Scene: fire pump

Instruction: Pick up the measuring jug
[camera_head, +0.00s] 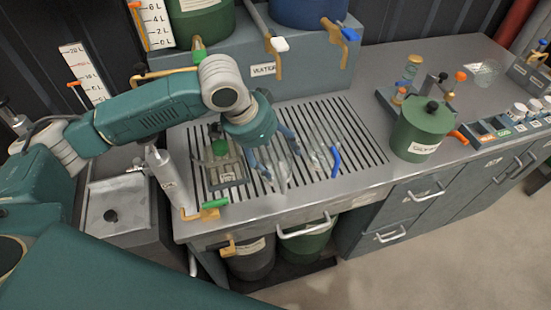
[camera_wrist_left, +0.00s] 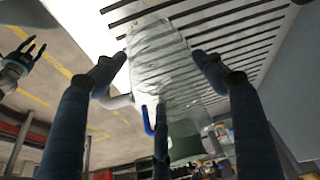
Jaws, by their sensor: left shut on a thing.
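The measuring jug (camera_head: 313,146) is clear, with a blue handle on its right side. It is over the slatted grille of the bench; I cannot tell whether it touches the slats. My left gripper (camera_head: 276,157) reaches it from the left, with its dark blue fingers on the jug's clear body. In the left wrist view the fingers (camera_wrist_left: 160,80) stand on either side of the clear jug (camera_wrist_left: 158,58), and the blue handle shows below. The gripper is shut on the jug. My right gripper (camera_wrist_left: 32,50) shows only in the left wrist view, with its fingers apart and empty.
A green canister (camera_head: 420,130) stands on the bench to the right. Taps hang from the tanks behind. Bare metal bench (camera_head: 360,175) lies between grille and canister.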

